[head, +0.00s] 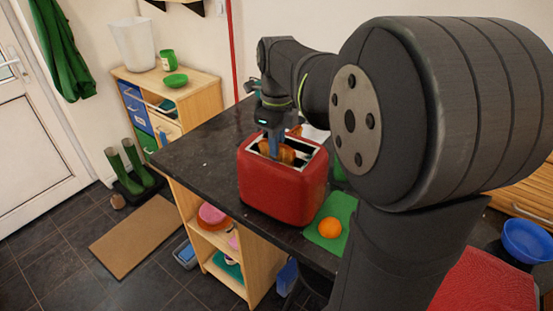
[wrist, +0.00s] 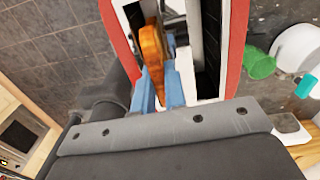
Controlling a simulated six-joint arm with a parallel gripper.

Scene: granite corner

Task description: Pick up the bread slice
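The bread slice (head: 287,154) is golden brown and sits upright in a slot of the red toaster (head: 280,192), its top showing above the rim. The slice's lower part is inside the toaster.
The toaster stands on a dark counter (head: 195,152). An orange (head: 330,227) lies on a green cloth (head: 341,207) to its right. A green cup (wrist: 259,63) shows beside the toaster in the wrist view. The counter left of the toaster is clear.

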